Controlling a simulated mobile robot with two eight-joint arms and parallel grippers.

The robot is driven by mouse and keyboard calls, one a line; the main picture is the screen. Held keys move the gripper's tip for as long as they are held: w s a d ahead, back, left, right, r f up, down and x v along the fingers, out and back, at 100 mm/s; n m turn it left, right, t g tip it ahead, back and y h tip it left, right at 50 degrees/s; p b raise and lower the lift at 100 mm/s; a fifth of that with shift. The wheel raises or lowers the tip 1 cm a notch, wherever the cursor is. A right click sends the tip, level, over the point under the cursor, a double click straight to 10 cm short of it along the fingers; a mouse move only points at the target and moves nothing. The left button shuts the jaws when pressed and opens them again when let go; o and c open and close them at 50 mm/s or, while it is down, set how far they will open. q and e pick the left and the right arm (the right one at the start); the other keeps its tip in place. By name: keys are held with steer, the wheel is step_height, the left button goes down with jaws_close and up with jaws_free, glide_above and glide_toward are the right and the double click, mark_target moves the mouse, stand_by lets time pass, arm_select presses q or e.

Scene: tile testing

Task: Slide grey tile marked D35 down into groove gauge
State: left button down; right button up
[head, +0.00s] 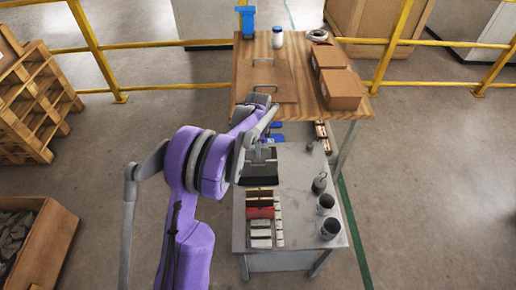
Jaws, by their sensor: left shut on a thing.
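My left gripper (259,166) is over the far left part of the grey table (295,185). It is shut on a dark grey tile (259,181), which hangs below the fingers just beyond a row of tiles. No D35 marking can be read at this size. I cannot pick out the groove gauge for sure; blue parts (277,138) lie beyond the gripper, partly hidden by my arm. My right gripper is not in view.
Brown, red and pale tiles (261,213) stand in a row near the gripper. Dark cups (330,228) and a grey bottle (319,183) stand along the right edge. A wooden table (290,70) with brown boxes (341,90) lies behind. The table's middle is clear.

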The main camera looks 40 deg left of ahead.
arm_select(q)
steer(key=shift+f, duration=0.3)
steer(key=shift+f, duration=0.2)
steer(key=shift+f+b, duration=1.25)
steer(key=shift+f, duration=0.2)
steer(key=c, duration=0.9)
jaws_free()
steer(key=shift+o, duration=0.2)
steer(key=shift+r, duration=0.1)
